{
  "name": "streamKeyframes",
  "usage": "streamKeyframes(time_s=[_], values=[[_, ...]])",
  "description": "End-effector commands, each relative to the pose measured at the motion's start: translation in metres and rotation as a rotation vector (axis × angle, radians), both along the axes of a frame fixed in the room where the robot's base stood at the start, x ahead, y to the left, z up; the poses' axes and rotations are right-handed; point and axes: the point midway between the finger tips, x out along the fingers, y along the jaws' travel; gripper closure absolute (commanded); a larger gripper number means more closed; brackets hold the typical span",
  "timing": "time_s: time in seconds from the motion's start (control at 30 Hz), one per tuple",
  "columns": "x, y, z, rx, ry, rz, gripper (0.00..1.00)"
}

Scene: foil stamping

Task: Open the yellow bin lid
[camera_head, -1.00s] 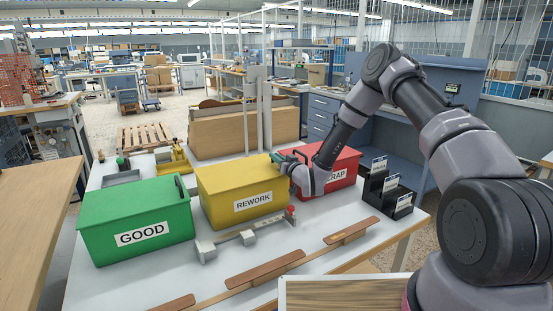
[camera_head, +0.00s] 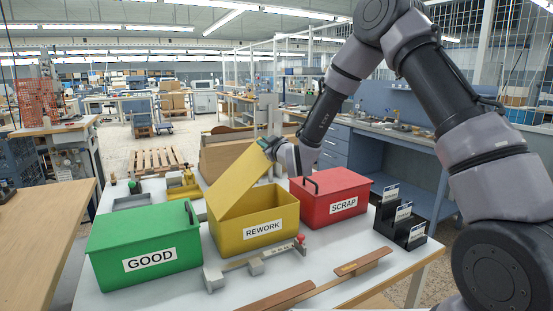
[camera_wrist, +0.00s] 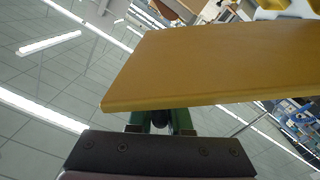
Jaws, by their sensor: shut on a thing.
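The yellow bin (camera_head: 258,232) labelled REWORK stands on the white table between a green bin and a red bin. Its yellow lid (camera_head: 238,180) is tilted up steeply, and the front of the bin is uncovered. My gripper (camera_head: 271,150) is at the raised right upper edge of the lid, shut on the lid's handle, which is mostly hidden. In the wrist view the lid (camera_wrist: 215,62) fills the upper right, with the green fingers of my gripper (camera_wrist: 160,120) below its edge.
The green GOOD bin (camera_head: 142,245) stands at left and the red SCRAP bin (camera_head: 330,196) at right, both closed. A metal fixture (camera_head: 255,262) lies in front. Black label holders (camera_head: 400,222) stand at right. A brown cardboard-coloured box (camera_head: 222,158) is behind.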

Motion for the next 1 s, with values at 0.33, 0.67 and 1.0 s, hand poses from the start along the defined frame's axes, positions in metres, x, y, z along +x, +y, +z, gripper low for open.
streamKeyframes(time_s=[0.33,0.67,1.0], values=[[-0.045,0.075,0.053,-0.278,-0.16,0.009,1.0],[-0.08,0.135,0.072,-0.498,-0.282,0.008,1.0],[-0.097,0.165,0.074,-0.52,-0.293,0.005,1.0]])
